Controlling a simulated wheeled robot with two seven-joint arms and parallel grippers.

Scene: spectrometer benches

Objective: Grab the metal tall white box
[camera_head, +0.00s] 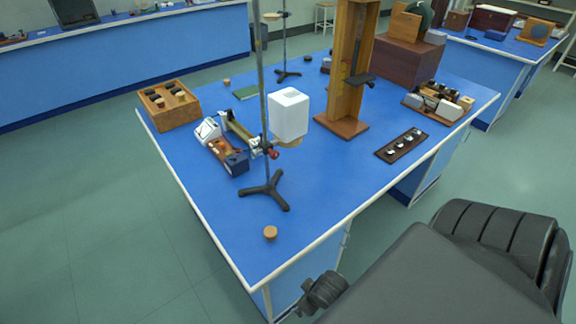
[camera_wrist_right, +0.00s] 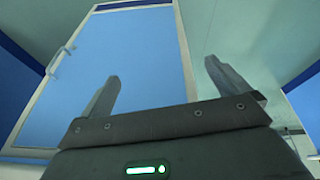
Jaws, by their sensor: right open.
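My right arm fills the lower right of the head view, off the bench's near edge. My left gripper is not in view.
A tall wooden frame (camera_head: 350,75) stands right of the box. A clamped instrument (camera_head: 228,152) and a wooden box of dark knobs (camera_head: 168,105) are left. A dark weight tray (camera_head: 401,145) is right. A cork (camera_head: 270,233) lies near the front corner; bench around it is clear.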

